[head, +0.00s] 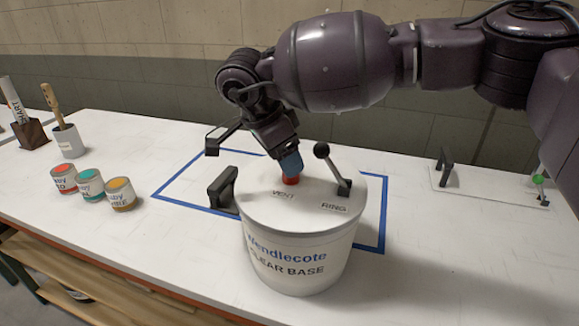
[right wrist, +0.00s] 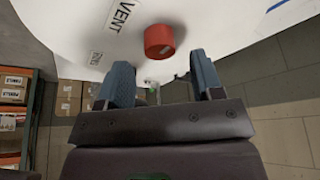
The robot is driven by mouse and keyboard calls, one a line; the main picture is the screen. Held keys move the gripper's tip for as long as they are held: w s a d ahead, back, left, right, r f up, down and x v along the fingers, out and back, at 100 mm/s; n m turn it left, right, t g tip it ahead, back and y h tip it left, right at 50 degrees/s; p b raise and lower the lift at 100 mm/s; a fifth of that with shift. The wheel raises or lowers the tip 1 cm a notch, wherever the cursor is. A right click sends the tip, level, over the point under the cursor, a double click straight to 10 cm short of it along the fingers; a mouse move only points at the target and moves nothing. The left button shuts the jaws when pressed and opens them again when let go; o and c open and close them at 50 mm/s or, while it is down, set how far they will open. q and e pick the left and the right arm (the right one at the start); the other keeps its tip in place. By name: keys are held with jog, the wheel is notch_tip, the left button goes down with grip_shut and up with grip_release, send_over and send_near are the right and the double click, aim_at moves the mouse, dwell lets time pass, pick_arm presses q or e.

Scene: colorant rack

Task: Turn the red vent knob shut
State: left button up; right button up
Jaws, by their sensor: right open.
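The red vent knob (head: 291,180) stands on the lid of the white pail (head: 290,240), beside the printed word VENT. It also shows in the right wrist view (right wrist: 159,41) as a short red cylinder with a pale mark on its side. My right gripper (head: 290,164) is over the lid, close to the knob and partly hiding it in the head view. In the right wrist view its two blue-grey fingers (right wrist: 161,80) are apart with nothing between them; the knob lies just beyond the fingertips, roughly centred. Whether a finger touches it I cannot tell. My left gripper is not in view.
A black handle (head: 222,187) stands left of the pail. Several paint cans (head: 121,195) and a brush pot (head: 69,142) are left; a panel with a green knob (head: 538,180) is right.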

jog(key=shift+x, duration=1.55)
jog(key=shift+c, duration=0.3)
jog(key=c, duration=0.9)
jog(key=shift+o, duration=0.2)
